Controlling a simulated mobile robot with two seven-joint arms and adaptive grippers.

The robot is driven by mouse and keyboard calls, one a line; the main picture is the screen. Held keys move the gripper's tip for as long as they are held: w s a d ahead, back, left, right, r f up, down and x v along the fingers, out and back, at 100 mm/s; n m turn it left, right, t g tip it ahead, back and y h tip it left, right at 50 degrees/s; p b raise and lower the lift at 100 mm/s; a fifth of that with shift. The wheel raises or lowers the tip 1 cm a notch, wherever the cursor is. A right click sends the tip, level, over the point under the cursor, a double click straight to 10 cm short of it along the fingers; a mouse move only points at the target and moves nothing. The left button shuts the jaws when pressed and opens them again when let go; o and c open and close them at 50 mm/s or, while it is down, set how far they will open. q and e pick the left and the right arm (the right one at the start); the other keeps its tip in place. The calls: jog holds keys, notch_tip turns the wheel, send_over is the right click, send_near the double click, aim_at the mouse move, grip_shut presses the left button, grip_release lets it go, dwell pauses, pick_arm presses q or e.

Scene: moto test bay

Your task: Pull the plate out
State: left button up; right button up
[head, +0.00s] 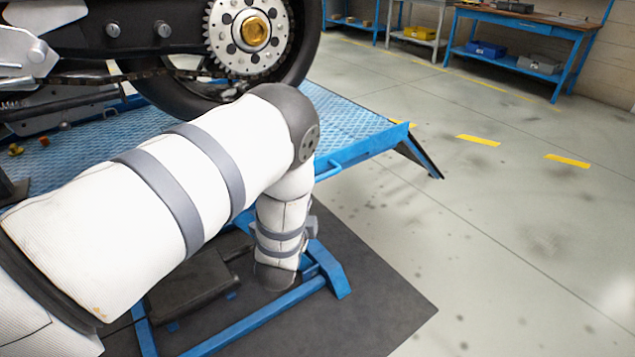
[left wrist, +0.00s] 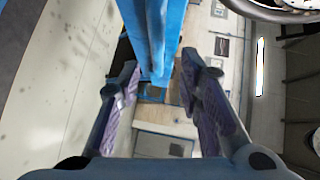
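The blue motorcycle lift has a textured deck plate (head: 352,117). A blue handle-like bar (head: 343,158) sticks out along its near edge. At its right end is a dark sloping flap (head: 418,157) with a blue edge. My left arm reaches over the near edge and bends down beside it; its gripper is hidden in the head view. In the left wrist view my left gripper (left wrist: 160,78) is open, with its two fingers apart. A blue bar-shaped part (left wrist: 155,38) shows between and beyond them; I cannot tell whether they touch it. My right gripper is not in view.
A motorcycle wheel (head: 300,50) with its sprocket (head: 248,35) stands on the lift. Blue frame legs (head: 255,318) and a dark mat (head: 375,300) lie below. The grey floor (head: 510,220) at right is clear. Blue workbenches (head: 525,45) stand at the back.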

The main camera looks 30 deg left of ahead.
pick_arm(q)
jog(key=x, duration=0.4)
jog(key=b+x, duration=0.1)
jog(key=x, duration=0.2)
jog(key=shift+f, duration=0.3)
jog(key=shift+w+r, duration=0.1)
jog(key=shift+w, duration=0.2)
grip_shut()
